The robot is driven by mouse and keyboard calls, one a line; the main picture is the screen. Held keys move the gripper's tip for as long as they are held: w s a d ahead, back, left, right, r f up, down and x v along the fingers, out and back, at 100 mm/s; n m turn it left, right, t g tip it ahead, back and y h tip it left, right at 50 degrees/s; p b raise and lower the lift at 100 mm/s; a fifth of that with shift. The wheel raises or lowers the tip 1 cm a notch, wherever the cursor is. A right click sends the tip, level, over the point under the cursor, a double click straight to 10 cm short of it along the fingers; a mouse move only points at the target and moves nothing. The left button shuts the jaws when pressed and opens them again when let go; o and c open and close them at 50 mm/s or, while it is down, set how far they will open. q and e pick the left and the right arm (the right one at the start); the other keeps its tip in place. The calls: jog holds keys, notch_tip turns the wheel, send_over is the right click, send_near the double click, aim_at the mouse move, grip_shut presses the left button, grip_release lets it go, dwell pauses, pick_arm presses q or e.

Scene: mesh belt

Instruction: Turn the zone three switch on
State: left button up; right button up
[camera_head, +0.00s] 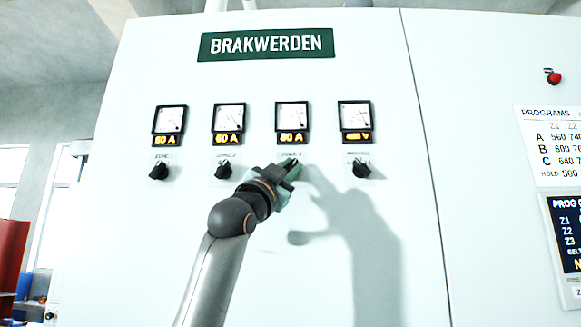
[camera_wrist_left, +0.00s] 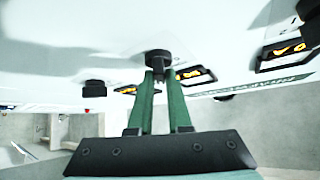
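The zone three switch is a black rotary knob, third from the left under the meters. The fingers look closed on the grip. Its pointing direction cannot be made out. The zone three meter (camera_head: 291,117) above it has an amber readout. My right gripper is not in view.
Zone one (camera_head: 159,171) and zone two (camera_head: 223,170) knobs are to the left, and another knob (camera_head: 361,169) is to the right. A red button (camera_head: 553,77), a programs chart (camera_head: 556,150) and a dark display (camera_head: 567,230) are at the far right. The panel below is clear.

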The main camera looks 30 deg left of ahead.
pick_arm(q)
jog(key=o, duration=0.4)
jog(key=shift+a+f, duration=0.15)
jog(key=shift+a, duration=0.05)
jog(key=shift+w+d, duration=0.1)
jog(key=shift+w, duration=0.1)
jog(key=shift+s, duration=0.15)
jog(key=b+v, duration=0.6)
jog(key=v, duration=0.6)
jog(key=shift+s, duration=0.2)
